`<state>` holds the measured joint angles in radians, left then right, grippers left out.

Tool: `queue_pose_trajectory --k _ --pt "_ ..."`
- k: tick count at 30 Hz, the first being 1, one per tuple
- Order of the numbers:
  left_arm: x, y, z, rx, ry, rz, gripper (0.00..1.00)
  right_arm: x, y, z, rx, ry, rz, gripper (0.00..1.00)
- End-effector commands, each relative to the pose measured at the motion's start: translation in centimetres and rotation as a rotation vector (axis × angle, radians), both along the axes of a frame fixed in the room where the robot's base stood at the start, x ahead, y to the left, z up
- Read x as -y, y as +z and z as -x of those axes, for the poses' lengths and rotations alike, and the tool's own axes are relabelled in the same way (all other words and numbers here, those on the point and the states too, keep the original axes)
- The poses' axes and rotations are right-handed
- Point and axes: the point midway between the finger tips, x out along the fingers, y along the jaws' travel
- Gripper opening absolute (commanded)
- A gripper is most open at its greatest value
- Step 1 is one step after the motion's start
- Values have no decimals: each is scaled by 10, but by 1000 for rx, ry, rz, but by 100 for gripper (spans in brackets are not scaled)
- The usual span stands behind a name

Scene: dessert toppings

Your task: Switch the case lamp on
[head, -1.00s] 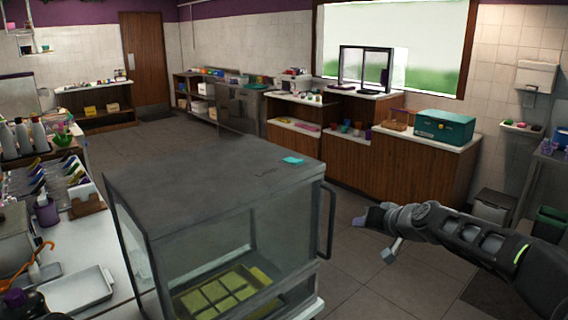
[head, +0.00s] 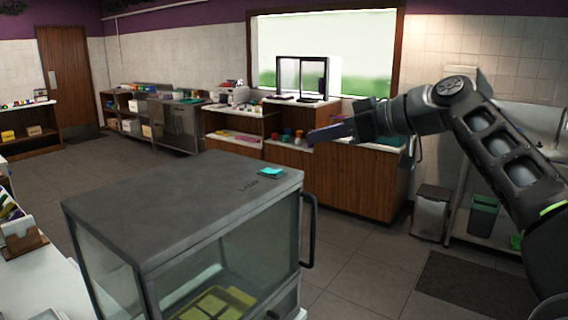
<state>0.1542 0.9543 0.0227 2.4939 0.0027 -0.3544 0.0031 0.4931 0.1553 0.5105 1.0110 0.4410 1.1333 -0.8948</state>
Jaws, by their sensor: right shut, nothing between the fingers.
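The display case (head: 180,205) stands close in front of me, with a grey top and glass sides. A teal piece (head: 270,173) lies on its top near the far right corner, beside small dark lettering that I cannot read surely. I cannot make out a separate lamp switch. Inside, a yellow divided tray (head: 215,303) shows through dim glass. My right gripper (head: 318,134) is shut and empty, raised in the air, pointing left. In the picture it is above and right of the teal piece, apart from the case. My left gripper is out of view.
The case has a black handle (head: 311,230) on its right side. Wooden counters (head: 345,180) with small cups stand behind, below the window. A bin (head: 431,212) is at right. Grey floor lies open between the case and the counters.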

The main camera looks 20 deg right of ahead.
Motion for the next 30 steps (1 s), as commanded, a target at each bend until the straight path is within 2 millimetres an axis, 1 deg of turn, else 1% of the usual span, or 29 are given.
queue_pose_trajectory --k 5,8,14,21,24,30 --pt "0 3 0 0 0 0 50 -5 -3 -6 -2 1 -1 0" --pt "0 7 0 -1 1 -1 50 -11 -5 -13 -3 1 -2 0" --pt "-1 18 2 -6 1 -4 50 -32 -17 -38 -5 2 -3 0" --pt "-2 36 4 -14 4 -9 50 -62 -33 -73 -5 2 -3 0" --pt "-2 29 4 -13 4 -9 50 -57 -56 -71 -6 -4 -1 0" --pt "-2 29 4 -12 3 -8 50 -56 -73 -69 -2 -3 -1 0"
